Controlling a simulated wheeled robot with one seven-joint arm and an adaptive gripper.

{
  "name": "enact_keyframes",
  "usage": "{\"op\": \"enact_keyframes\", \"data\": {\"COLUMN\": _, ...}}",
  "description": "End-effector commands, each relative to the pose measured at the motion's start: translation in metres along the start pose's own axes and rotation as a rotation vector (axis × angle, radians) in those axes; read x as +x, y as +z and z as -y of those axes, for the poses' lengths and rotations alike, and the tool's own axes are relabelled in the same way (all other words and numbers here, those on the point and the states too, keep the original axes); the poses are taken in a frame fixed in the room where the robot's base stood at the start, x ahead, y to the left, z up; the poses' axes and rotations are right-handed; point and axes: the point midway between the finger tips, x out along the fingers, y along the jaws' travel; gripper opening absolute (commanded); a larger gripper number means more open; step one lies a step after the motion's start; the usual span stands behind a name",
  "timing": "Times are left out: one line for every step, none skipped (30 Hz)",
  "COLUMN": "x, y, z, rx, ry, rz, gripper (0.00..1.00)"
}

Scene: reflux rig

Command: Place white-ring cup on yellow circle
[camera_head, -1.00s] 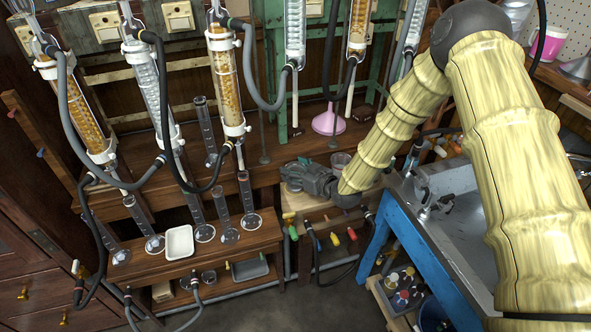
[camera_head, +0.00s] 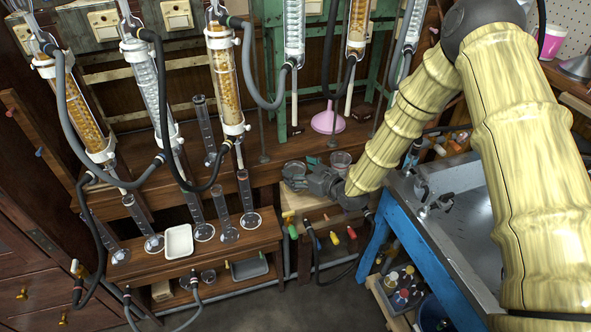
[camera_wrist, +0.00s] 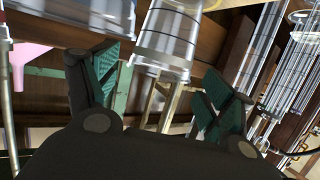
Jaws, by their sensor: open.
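My gripper (camera_head: 293,184) is open and low over the right end of the wooden bench, with its fingers pointing left. In the wrist view its two green-padded fingers (camera_wrist: 164,86) are spread apart, with nothing gripped between them. A clear glass cup (camera_wrist: 168,38) with a pale band stands just beyond the fingertips there. In the head view a small clear cup (camera_head: 293,168) shows beside the fingertips, and another clear cup (camera_head: 340,159) stands behind the wrist. I cannot tell for sure which has the white ring. I cannot make out the yellow circle.
A pink funnel (camera_head: 328,120) stands behind my gripper. Glass cylinders and a white tray (camera_head: 179,241) stand on the lower shelf at left. Condensers with hoses hang above. A blue-framed metal sink (camera_head: 440,240) is on the right.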

Motion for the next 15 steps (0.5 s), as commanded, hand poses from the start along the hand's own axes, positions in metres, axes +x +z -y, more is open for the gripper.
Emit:
{"op": "enact_keyframes", "data": {"x": -0.01, "y": 0.001, "z": -0.001, "rx": 0.002, "ry": 0.001, "rz": 0.002, "gripper": 0.82}}
{"op": "enact_keyframes", "data": {"x": -0.015, "y": 0.001, "z": -0.001, "rx": 0.002, "ry": 0.001, "rz": 0.001, "gripper": 0.82}}
{"op": "enact_keyframes", "data": {"x": -0.023, "y": 0.0, "z": 0.0, "rx": 0.002, "ry": 0.0, "rz": 0.0, "gripper": 0.82}}
{"op": "enact_keyframes", "data": {"x": -0.029, "y": 0.0, "z": 0.0, "rx": 0.002, "ry": 0.0, "rz": 0.0, "gripper": 0.82}}
{"op": "enact_keyframes", "data": {"x": -0.034, "y": 0.001, "z": 0.0, "rx": 0.003, "ry": 0.0, "rz": 0.001, "gripper": 0.82}}
{"op": "enact_keyframes", "data": {"x": -0.042, "y": 0.001, "z": -0.001, "rx": 0.003, "ry": 0.001, "rz": 0.001, "gripper": 0.82}}
{"op": "enact_keyframes", "data": {"x": -0.047, "y": 0.001, "z": 0.0, "rx": 0.003, "ry": 0.001, "rz": 0.001, "gripper": 0.82}}
{"op": "enact_keyframes", "data": {"x": -0.052, "y": 0.001, "z": -0.001, "rx": 0.002, "ry": 0.001, "rz": 0.001, "gripper": 0.82}}
{"op": "enact_keyframes", "data": {"x": -0.059, "y": 0.0, "z": 0.0, "rx": 0.001, "ry": 0.001, "rz": 0.0, "gripper": 0.82}}
{"op": "enact_keyframes", "data": {"x": -0.064, "y": 0.001, "z": 0.0, "rx": 0.001, "ry": 0.0, "rz": 0.0, "gripper": 0.82}}
{"op": "enact_keyframes", "data": {"x": -0.068, "y": 0.001, "z": 0.0, "rx": 0.001, "ry": 0.0, "rz": 0.0, "gripper": 0.82}}
{"op": "enact_keyframes", "data": {"x": -0.073, "y": 0.001, "z": 0.0, "rx": 0.002, "ry": 0.0, "rz": 0.0, "gripper": 0.82}}
{"op": "enact_keyframes", "data": {"x": -0.077, "y": 0.001, "z": 0.0, "rx": 0.002, "ry": 0.0, "rz": 0.001, "gripper": 0.82}}
{"op": "enact_keyframes", "data": {"x": -0.08, "y": 0.001, "z": 0.0, "rx": 0.001, "ry": 0.001, "rz": 0.001, "gripper": 0.82}}
{"op": "enact_keyframes", "data": {"x": -0.084, "y": 0.0, "z": -0.001, "rx": 0.001, "ry": 0.001, "rz": 0.001, "gripper": 0.82}}
